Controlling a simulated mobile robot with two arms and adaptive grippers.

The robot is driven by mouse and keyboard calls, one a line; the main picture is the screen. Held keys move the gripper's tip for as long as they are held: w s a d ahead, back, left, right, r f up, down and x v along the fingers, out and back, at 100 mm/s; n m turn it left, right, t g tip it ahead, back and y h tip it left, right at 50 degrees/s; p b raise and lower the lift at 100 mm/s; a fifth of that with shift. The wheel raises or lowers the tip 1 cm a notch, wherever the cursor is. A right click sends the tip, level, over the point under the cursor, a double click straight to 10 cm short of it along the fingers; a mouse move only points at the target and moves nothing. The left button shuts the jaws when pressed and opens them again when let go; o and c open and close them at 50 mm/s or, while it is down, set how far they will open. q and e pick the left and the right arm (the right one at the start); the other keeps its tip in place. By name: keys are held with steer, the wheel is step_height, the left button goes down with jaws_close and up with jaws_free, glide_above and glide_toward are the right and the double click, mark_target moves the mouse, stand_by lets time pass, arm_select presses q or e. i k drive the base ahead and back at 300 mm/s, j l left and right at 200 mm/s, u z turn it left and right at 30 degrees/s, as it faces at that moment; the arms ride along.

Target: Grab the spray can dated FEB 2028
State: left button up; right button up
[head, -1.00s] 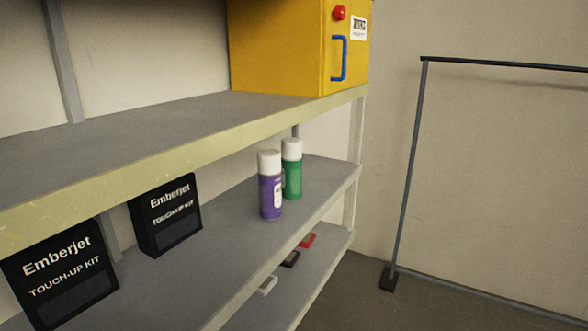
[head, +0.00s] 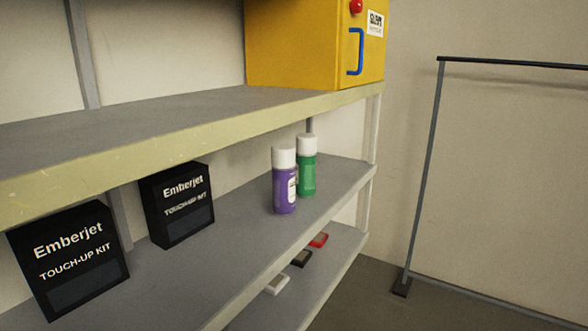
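Two spray cans with white caps stand upright on the middle shelf in the head view. The purple can (head: 284,194) is nearer, with a pale label on its right side. The green can (head: 307,178) stands just behind it and to the right, partly covered by it. No date can be read on either can at this size. Neither of my grippers shows in the view.
Two black Emberjet touch-up kit boxes, one near (head: 70,258) and one farther (head: 177,205), stand left on the middle shelf (head: 240,238). A yellow cabinet (head: 300,45) sits above. Small white, black and red items lie below. A metal rack (head: 424,170) stands right, over open floor.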

mark_target(306, 143)
steer(key=i+l+u, duration=0.15)
steer(key=l+u, duration=0.3)
steer(key=i+l+u, duration=0.1)
steer(key=l+u, duration=0.25)
steer(key=u, duration=0.15)
